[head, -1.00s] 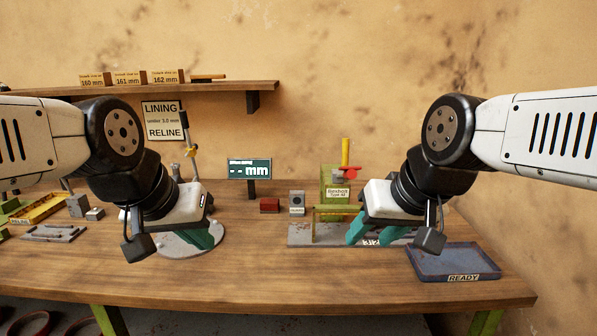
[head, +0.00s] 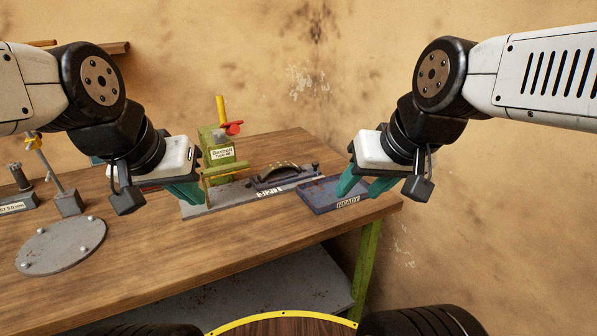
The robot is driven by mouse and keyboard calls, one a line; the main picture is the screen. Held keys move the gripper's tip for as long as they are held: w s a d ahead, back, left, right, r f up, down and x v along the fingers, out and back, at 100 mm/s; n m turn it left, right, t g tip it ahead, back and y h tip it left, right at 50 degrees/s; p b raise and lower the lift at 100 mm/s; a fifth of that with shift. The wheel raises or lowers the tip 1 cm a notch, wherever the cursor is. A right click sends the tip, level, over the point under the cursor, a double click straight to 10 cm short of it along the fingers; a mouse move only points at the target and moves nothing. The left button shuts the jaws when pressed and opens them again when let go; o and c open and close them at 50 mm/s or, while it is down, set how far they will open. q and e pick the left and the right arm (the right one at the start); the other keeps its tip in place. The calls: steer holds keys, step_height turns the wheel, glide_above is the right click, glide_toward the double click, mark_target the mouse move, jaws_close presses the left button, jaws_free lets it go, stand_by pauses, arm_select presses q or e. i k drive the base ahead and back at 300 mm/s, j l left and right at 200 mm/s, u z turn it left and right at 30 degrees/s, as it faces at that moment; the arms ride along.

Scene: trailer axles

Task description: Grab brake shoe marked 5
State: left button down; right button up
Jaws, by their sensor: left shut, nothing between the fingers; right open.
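No brake shoe with a readable 5 shows in the head view. A dark curved part (head: 283,175), which looks like a shoe, lies on the grey fixture plate (head: 232,192), behind a label that seems to read 3 2 1. My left gripper (head: 190,196) is shut and empty, in front of the plate's left end and hiding part of it. My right gripper (head: 362,188) is open and empty, in front of the right part of the blue READY tray (head: 322,206). The tray looks empty where it shows.
A green stand (head: 218,150) with a yellow lever and red knob rises from the plate. A round grey disc (head: 60,246) and a small post (head: 68,203) are at left. The wooden bench top (head: 150,262) is clear in front; its right edge is near the tray.

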mark_target(282, 166)
steer(key=i+l+u, duration=0.2)
steer(key=u, duration=0.2)
steer(key=i+l+u, duration=0.2)
steer(key=l+u, duration=0.25)
steer(key=i+l+u, duration=0.15)
steer(key=u, duration=0.25)
